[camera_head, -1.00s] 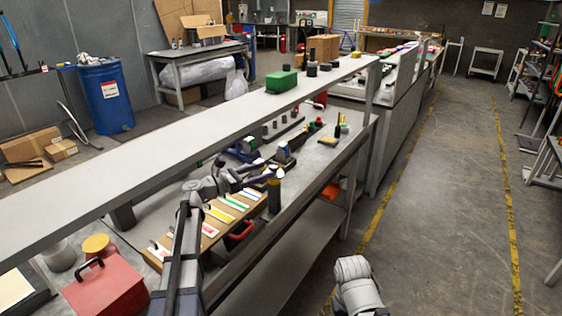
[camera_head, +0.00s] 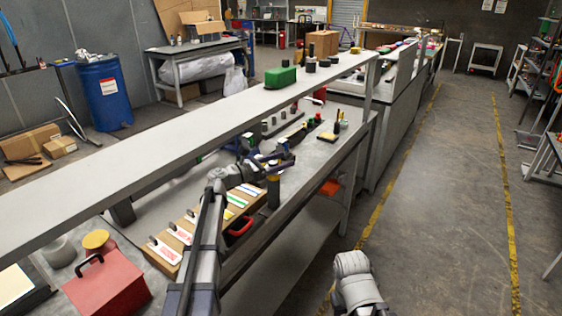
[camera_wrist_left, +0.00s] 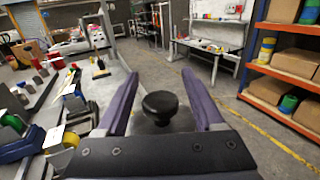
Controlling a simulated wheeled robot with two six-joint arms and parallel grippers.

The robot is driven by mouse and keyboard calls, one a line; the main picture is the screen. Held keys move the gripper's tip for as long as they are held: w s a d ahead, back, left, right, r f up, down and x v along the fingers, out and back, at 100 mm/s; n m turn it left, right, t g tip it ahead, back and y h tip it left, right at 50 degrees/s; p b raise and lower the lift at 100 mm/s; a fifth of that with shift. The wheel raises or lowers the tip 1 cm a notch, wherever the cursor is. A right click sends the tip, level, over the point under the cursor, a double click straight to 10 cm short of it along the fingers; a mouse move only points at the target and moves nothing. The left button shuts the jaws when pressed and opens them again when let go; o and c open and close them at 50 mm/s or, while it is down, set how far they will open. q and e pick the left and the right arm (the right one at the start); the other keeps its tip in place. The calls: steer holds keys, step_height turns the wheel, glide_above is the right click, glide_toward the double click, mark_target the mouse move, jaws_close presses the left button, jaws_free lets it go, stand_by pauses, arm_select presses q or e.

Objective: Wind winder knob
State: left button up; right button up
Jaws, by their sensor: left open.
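A black round knob (camera_wrist_left: 160,106) on a dark body shows in the left wrist view, between the two purple fingers. My left gripper (camera_wrist_left: 159,76) is open, with a gap to the knob on each side; I cannot tell how far the knob lies below the fingers. In the head view my left gripper (camera_head: 284,157) reaches over the bench, close above a dark upright cylinder (camera_head: 273,192). The knob is not clear in the head view, as the gripper covers that spot.
A long shelf (camera_head: 150,147) runs above the bench at the left. A wooden rack of coloured tags (camera_head: 165,262) and a red box (camera_head: 108,287) stand nearby. The floor at the right is clear.

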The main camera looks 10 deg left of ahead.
arm_select(q)
jaws_close()
stand_by(0.5)
steer(key=shift+s+n+t+y, duration=0.1)
steer(key=shift+n+t+y, duration=0.2)
steer(key=shift+y, duration=0.1)
